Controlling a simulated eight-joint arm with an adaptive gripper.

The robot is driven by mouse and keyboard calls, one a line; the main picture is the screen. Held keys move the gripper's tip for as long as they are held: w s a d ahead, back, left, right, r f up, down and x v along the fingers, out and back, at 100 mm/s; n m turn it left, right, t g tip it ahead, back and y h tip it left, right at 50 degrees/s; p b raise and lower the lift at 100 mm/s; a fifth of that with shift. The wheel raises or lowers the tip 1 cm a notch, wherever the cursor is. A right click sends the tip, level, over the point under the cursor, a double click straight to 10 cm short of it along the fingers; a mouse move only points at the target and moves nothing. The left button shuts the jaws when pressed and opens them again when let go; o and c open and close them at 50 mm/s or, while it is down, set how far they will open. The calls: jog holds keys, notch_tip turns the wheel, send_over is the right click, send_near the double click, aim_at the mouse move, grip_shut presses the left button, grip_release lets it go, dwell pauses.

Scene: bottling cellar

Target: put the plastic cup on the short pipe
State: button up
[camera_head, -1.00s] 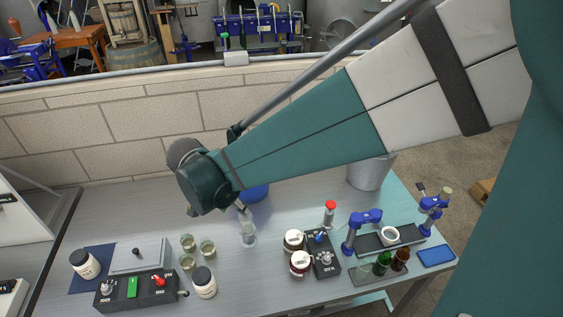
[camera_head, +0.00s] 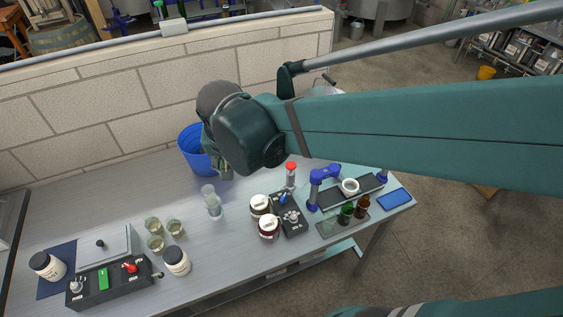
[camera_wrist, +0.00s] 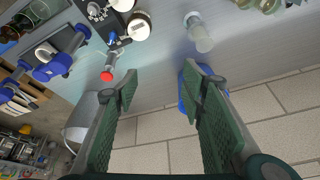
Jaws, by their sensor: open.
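A clear see-through vessel (camera_head: 213,205), which looks like the plastic cup, stands upright on the grey table (camera_head: 110,215) near its middle; it also shows at the top of the wrist view (camera_wrist: 201,38). I cannot tell whether it is one piece or two stacked. A white ring-shaped piece (camera_head: 350,186), possibly the short pipe, sits on a dark rail between blue clamps at the right. My gripper (camera_wrist: 160,77) is open and empty, apart from the vessel, above the back of the table; in the head view the wrist partly hides it.
A blue bucket (camera_head: 190,148) is close behind my gripper. Several greenish glasses (camera_head: 155,243) stand left. A brick wall (camera_head: 130,115) runs behind.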

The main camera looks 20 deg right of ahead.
jog(key=s+d+r+n+t+y, duration=0.1)
jog(key=s+d+r+n+t, duration=0.2)
jog(key=s+d, duration=0.7)
jog(key=shift+s+d+r+n, duration=0.15)
jog(key=shift+s+r+n, duration=0.2)
jog(key=shift+n, duration=0.45)
jog(key=shift+f, duration=0.1)
jog(key=shift+f+b, duration=1.3)
